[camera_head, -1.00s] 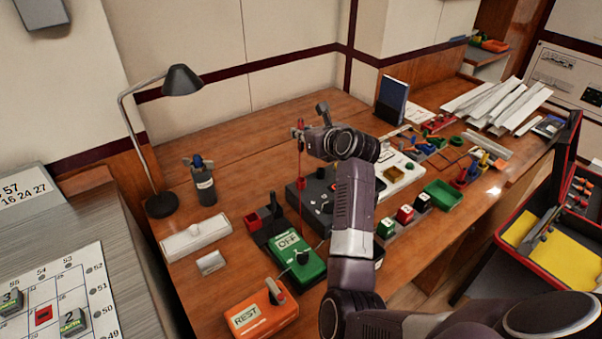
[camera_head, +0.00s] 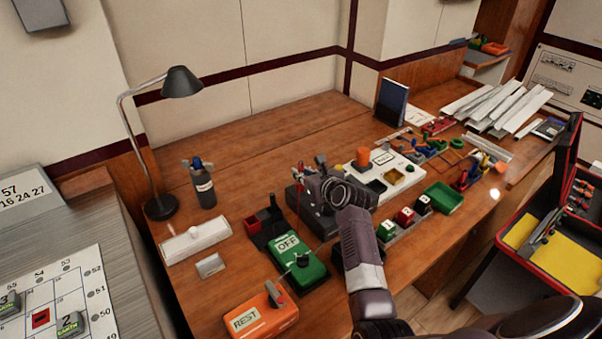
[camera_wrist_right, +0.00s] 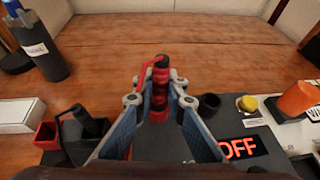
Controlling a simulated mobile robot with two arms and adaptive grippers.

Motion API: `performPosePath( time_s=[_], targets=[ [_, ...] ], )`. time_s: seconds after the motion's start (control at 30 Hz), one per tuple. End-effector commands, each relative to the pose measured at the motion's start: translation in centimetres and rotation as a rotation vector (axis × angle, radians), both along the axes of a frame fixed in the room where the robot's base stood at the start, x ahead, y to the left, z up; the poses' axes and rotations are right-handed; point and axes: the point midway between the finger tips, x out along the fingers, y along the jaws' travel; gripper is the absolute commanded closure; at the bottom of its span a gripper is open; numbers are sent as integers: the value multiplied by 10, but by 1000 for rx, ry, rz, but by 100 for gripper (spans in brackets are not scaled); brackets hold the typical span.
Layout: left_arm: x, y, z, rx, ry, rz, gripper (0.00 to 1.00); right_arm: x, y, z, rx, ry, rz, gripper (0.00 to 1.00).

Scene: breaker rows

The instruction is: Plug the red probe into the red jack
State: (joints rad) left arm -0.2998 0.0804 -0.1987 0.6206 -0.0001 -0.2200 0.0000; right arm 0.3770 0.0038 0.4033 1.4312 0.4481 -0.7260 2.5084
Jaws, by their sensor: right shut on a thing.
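The red probe (camera_wrist_right: 159,80) stands about upright between the fingertips of my right gripper (camera_wrist_right: 160,100) in the right wrist view. The gripper is shut on it, and a thin red lead loops at its top. In the head view my right gripper (camera_head: 309,186) is low over the dark meter box (camera_head: 325,222), with the probe (camera_head: 299,203) at its left side. The meter display (camera_wrist_right: 243,148) reads OFF. A dark round socket (camera_wrist_right: 208,104) sits right of the probe. I cannot make out the red jack; the probe's lower end is hidden, so I cannot tell whether it touches one.
A red holder (camera_wrist_right: 47,134) and a black probe (camera_wrist_right: 82,124) stand left of the meter. A green OFF box (camera_head: 298,262) and an orange REST box (camera_head: 260,313) lie in front. An orange cylinder (camera_head: 362,157) stands on a white board.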

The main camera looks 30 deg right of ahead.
Motion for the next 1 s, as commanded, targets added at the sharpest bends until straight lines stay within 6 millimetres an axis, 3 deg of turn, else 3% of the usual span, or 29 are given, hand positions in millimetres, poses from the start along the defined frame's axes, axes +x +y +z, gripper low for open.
performPosePath(
  time_s=[0.23,0.27,0.4,0.77,1.0],
  targets=[
    [1,0,0,0,-1,-1,60,0,0,-4,2,0,0,100],
    [1,0,0,0,-1,-1,60,0,0,-3,1,0,0,86],
    [1,-1,0,-1,-1,-2,60,0,0,-3,0,0,0,72],
    [1,-1,0,-1,-1,-2,60,-1,0,2,-1,0,0,72],
    [0,-1,3,-1,-1,-2,60,-28,0,12,1,0,-1,72]
  ],
)
